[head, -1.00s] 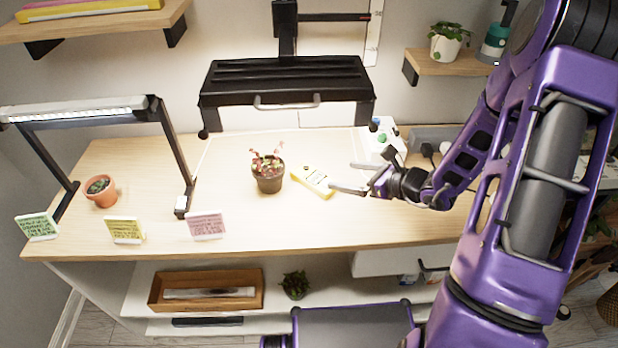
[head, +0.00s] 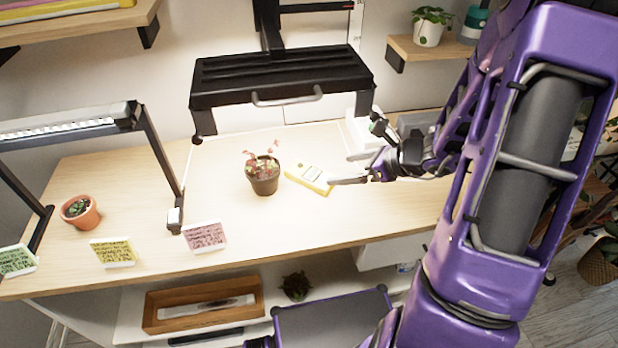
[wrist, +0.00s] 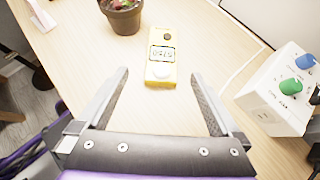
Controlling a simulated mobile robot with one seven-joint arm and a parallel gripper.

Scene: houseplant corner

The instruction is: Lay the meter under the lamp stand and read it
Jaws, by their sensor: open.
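The yellow meter (head: 309,179) lies flat on the wooden bench, right of a potted plant. In the wrist view the meter (wrist: 162,72) lies face up beyond my fingertips, with a display whose digits are too small to read surely. My gripper (head: 348,169) is open and empty, just right of the meter in the head view. A black hooded fixture (head: 283,78) hangs over the middle.
The brown-potted plant (head: 264,182) stands close beside the meter. A terracotta pot (head: 81,212) stands under the left lamp. Green, yellow and pink cards (head: 204,236) line the front. A white box with knobs (wrist: 280,92) is at the right. The bench's front middle is clear.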

